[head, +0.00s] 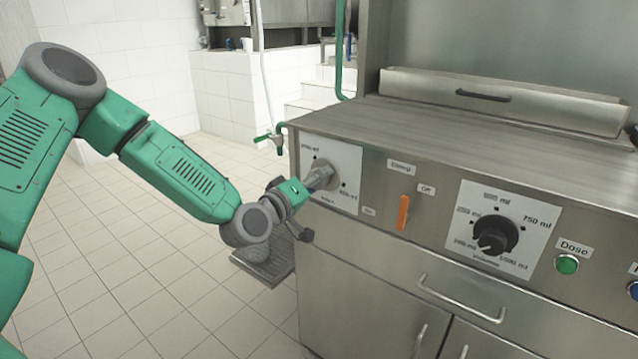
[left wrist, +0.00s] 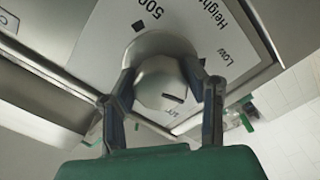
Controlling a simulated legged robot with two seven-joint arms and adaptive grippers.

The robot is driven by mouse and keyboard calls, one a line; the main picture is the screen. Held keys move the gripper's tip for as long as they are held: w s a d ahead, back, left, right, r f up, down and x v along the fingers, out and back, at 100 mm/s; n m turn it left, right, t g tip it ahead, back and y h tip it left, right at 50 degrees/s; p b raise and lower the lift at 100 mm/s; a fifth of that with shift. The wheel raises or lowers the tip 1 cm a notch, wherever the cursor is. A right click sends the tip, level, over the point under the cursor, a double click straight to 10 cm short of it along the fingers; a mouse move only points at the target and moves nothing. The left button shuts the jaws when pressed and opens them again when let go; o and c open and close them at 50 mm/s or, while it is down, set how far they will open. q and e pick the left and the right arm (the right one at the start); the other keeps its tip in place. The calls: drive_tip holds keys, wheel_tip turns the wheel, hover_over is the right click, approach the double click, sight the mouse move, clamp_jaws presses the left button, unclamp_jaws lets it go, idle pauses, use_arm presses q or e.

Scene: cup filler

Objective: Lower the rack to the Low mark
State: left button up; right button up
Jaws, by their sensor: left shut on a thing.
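The height knob (head: 323,168) is a grey metal knob on a white plate (head: 350,158) at the left end of the steel machine front. In the left wrist view, my left gripper (left wrist: 167,90) has a finger on each side of the knob (left wrist: 160,75) and is shut on it. A short dark mark shows on the knob's face. The plate (left wrist: 185,22) carries the words "Height" and "Low" and a number starting "500", with black square marks. In the head view, my left gripper (head: 310,183) reaches the knob from the left. My right gripper is not in view.
An orange switch lever (head: 403,212), a black dose dial (head: 495,236) and a green button (head: 567,264) sit right of the plate. A drawer handle (head: 462,300) is below. A small green tap (head: 273,138) stands by the left edge. Tiled floor is open at left.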

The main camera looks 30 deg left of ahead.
use_arm(q)
drive_tip(key=n, duration=0.1)
drive_tip(key=n+b, duration=0.1)
drive_tip(key=n, duration=0.1)
drive_tip(key=shift+a+f+n, duration=0.1)
drive_tip(key=shift+f+n, duration=0.1)
drive_tip(key=shift+n, duration=0.1)
drive_tip(key=shift+n+b, duration=0.75)
drive_tip(key=shift+n, duration=0.95)
drive_tip(key=o, duration=1.1)
drive_tip(key=shift+s, duration=0.1)
drive_tip(key=shift+c, duration=0.2)
drive_tip(key=shift+o, duration=0.5)
drive_tip(key=shift+a+r, duration=0.1)
drive_tip(key=shift+s, duration=0.15)
drive_tip(key=s, duration=1.1)
drive_tip(key=shift+s+a, duration=0.25)
drive_tip(key=shift+a, duration=0.2)
